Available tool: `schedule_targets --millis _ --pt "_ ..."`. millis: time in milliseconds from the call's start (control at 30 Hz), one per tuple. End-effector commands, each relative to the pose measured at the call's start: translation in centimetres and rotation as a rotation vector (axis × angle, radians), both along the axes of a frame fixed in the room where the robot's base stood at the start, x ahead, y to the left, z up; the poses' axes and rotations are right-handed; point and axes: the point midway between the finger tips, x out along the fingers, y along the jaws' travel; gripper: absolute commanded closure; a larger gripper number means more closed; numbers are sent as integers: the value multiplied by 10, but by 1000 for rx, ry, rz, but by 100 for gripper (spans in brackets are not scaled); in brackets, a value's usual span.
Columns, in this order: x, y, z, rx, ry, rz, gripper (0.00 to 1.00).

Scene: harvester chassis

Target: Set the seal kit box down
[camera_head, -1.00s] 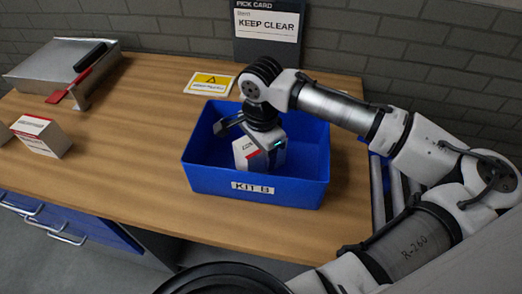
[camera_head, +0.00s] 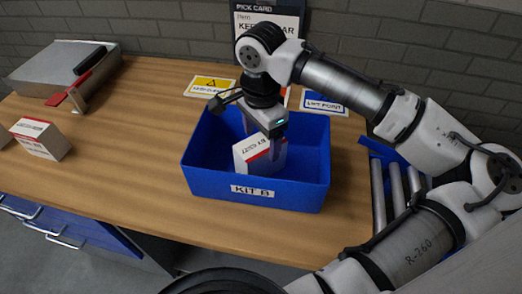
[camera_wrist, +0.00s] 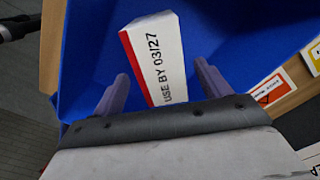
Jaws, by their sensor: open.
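The seal kit box (camera_head: 256,154), white with a red stripe, stands inside the blue bin (camera_head: 230,188) labelled KIT B. In the wrist view the box (camera_wrist: 155,58) shows the print USE BY 03/27, with the blue bin (camera_wrist: 95,50) around it. My gripper (camera_head: 262,142) is above the bin, over the box. In the wrist view my gripper (camera_wrist: 160,88) is open, its two purple fingers apart with gaps on both sides of the box. The box's underside is hidden by the bin's front wall.
Another white and red box (camera_head: 40,138) stands on the table's left side. A grey metal unit with a red handle (camera_head: 70,70) is at the back left. Flat sign cards (camera_head: 210,87) lie behind the bin. Rollers (camera_head: 396,183) are at the right.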

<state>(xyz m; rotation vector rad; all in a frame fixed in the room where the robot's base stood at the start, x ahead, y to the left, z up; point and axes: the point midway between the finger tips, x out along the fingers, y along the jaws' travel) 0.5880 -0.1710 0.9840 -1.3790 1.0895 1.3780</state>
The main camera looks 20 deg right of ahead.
Motion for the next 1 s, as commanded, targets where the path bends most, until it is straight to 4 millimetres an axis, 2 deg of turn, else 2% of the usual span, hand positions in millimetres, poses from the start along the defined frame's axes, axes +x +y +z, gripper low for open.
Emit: schedule_targets --millis 100,333,1000 --pt "1 0 24 -1 -3 0 24" --pt "0 0 51 -1 0 0 24" --pt "0 0 55 0 1 0 24"
